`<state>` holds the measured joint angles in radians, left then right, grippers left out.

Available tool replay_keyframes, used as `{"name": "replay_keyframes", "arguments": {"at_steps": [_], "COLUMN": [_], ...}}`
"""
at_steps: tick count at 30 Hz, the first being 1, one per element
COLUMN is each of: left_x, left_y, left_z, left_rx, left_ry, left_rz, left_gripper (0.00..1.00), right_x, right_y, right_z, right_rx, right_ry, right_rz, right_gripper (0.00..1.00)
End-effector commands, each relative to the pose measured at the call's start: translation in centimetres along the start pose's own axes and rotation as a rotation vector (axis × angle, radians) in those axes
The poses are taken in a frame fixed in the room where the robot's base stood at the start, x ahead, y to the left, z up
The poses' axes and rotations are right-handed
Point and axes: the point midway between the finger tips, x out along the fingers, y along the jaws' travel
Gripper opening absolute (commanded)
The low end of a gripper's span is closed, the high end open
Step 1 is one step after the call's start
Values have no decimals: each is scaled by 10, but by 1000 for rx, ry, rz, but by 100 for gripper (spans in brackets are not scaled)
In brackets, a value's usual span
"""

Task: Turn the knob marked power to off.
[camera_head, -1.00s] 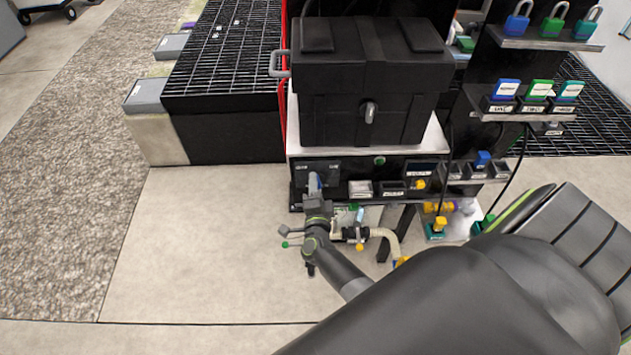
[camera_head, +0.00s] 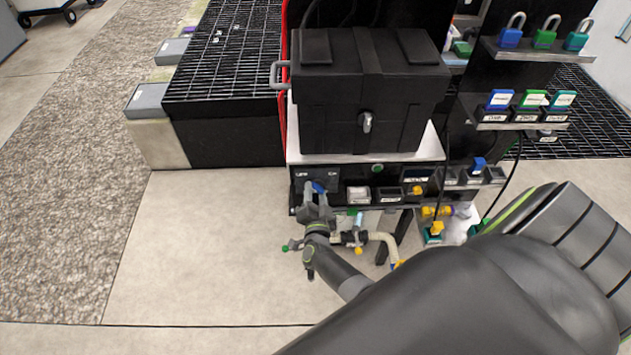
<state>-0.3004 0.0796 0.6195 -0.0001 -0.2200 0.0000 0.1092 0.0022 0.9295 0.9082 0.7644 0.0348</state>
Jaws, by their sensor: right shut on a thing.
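The blue-handled knob (camera_head: 319,187) sits on the dark panel (camera_head: 307,179) at the left end of the cabinet front. It leans, with its visible part slanting. Small white markings stand on the panel to both sides above it, too small to read surely. My right gripper (camera_head: 317,193) reaches up from below and is shut on the knob, hiding its lower part. My left gripper is not in view.
A black case (camera_head: 335,110) with a latch stands on the cabinet top. Right of the knob are small boxes and a yellow part (camera_head: 417,190). Pipes and valves (camera_head: 380,240) lie below. Padlocks (camera_head: 545,38) sit on shelves at right. Floor at left is clear.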

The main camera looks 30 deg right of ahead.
Motion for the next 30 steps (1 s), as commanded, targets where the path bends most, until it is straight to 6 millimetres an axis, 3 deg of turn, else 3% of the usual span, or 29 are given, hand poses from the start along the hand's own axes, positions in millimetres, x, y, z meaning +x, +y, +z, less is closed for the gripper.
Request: {"name": "replay_keyframes", "arguments": {"at_steps": [11,12,17,26,30], "left_x": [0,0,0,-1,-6], "left_y": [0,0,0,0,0], "left_z": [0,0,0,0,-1], "left_rx": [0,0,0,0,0], "left_ry": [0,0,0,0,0], "left_rz": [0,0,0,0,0], "left_gripper": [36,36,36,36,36], "right_x": [0,0,0,-2,-16], "right_y": [0,0,0,0,0], "right_z": [0,0,0,0,0], "right_rx": [-10,-10,-9,-7,-6], "right_ry": [0,0,0,-1,-3], "right_rz": [-1,-1,-1,0,2], "right_gripper": [19,44,64,64,64]}}
